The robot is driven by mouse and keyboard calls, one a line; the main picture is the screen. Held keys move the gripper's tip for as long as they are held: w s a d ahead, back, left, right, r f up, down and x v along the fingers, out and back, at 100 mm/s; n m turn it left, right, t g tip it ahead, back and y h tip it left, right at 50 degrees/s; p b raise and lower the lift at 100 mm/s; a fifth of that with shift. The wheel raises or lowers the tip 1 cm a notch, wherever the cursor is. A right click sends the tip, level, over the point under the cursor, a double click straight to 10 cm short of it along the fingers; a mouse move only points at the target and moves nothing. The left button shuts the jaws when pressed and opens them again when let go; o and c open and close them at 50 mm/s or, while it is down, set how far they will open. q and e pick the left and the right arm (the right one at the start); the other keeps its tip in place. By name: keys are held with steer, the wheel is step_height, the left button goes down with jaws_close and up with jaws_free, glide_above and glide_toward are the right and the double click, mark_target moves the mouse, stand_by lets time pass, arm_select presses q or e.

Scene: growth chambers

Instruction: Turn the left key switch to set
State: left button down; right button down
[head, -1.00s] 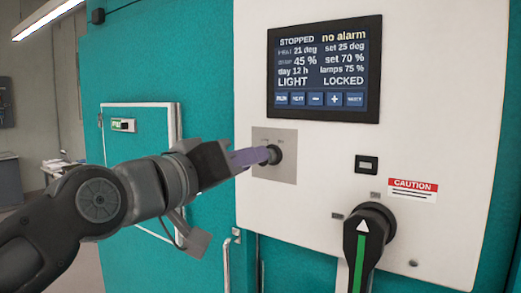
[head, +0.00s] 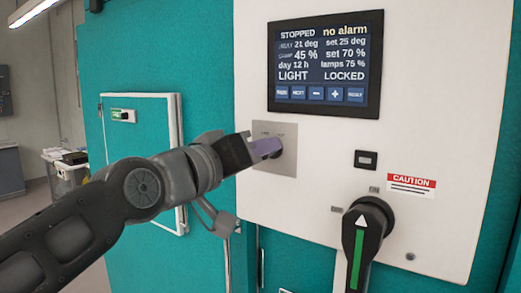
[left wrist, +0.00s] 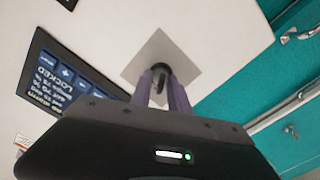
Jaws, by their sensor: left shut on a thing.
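The key switch (head: 277,150) is a small dark knob on a square grey plate (head: 287,168) on the white panel, below the display. My left gripper (head: 272,148) comes in from the left, its purple fingers shut on the key switch. In the left wrist view the dark key (left wrist: 161,72) shows between the two fingertips, in front of the grey plate (left wrist: 178,50). The labels on the plate are too small to read. The display (head: 325,65) reads STOPPED, no alarm, LIGHT and LOCKED. My right gripper is not seen.
A large black rotary handle (head: 366,225) with a green stripe sticks out at the lower right. A small black module (head: 366,159) and a caution label (head: 411,186) are above it. A white-framed door (head: 146,150) is at the left on the teal wall.

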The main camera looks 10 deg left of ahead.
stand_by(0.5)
arm_select(q)
steer(key=shift+f+m+b, duration=0.15)
steer(key=shift+m+b, duration=0.95)
steer(key=shift+b, duration=0.05)
steer(key=m+b, duration=0.2)
steer(key=m, duration=0.1)
steer(key=shift+d+b, duration=0.1)
steer(key=shift+b, duration=0.2)
steer(key=m+b, duration=0.2)
steer(key=m, duration=0.1)
steer(key=shift+m, duration=0.4)
steer(key=shift+d+m+b, duration=0.1)
steer(key=shift+m+b, duration=0.5)
steer(key=shift+m, duration=0.9)
steer(key=shift+s, duration=0.1)
steer(key=c, duration=1.6)
jaws_free()
